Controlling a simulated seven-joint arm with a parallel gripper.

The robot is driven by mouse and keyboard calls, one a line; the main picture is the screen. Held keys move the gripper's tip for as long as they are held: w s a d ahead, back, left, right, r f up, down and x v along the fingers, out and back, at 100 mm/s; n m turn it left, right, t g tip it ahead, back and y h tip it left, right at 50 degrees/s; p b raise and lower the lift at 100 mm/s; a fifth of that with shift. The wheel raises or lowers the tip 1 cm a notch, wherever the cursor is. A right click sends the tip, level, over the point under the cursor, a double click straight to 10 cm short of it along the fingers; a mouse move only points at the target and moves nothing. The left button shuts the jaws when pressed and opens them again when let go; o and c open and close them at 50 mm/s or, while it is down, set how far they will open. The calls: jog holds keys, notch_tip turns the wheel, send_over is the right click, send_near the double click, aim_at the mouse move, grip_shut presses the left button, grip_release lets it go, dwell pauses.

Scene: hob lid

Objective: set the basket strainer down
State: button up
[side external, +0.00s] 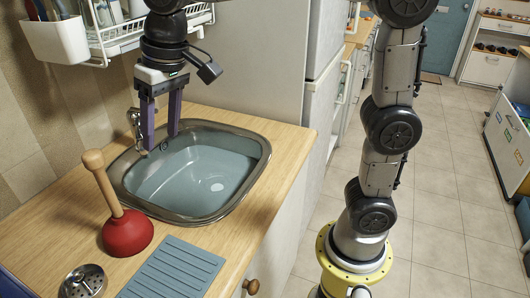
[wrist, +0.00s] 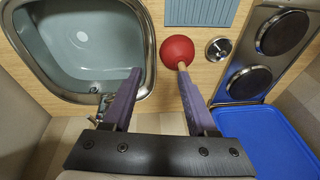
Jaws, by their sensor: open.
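The basket strainer (side external: 84,281) is a small round metal piece lying on the wooden counter at the bottom left of the side view. It also shows in the wrist view (wrist: 218,48), between the red plunger and the hob. My gripper (side external: 162,142) is open and empty, above the back left rim of the sink, well apart from the strainer. In the wrist view its two purple fingers (wrist: 163,92) point toward the counter with a gap between them.
A plunger (side external: 126,234) with a red cup and wooden handle stands between sink and strainer. The sink (side external: 245,190) is to the right. A ribbed blue-grey mat (side external: 175,270) lies beside the strainer. The hob (wrist: 265,50) and a blue lid (wrist: 265,140) show in the wrist view.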

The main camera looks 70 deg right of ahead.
jog(key=s+d+f+t, duration=0.1)
jog(key=s+d+f, duration=0.1)
jog(key=s+d, duration=0.2)
jog(key=s+d+f+t, duration=0.1)
jog(key=s+d+f, duration=0.2)
jog(key=s, duration=0.6)
jog(key=s+d+f+n+t+h, duration=0.1)
jog(key=s+d+f, duration=0.2)
jog(key=s+d, duration=0.2)
jog(key=shift+s+d, duration=0.15)
jog(key=shift+s, duration=0.75)
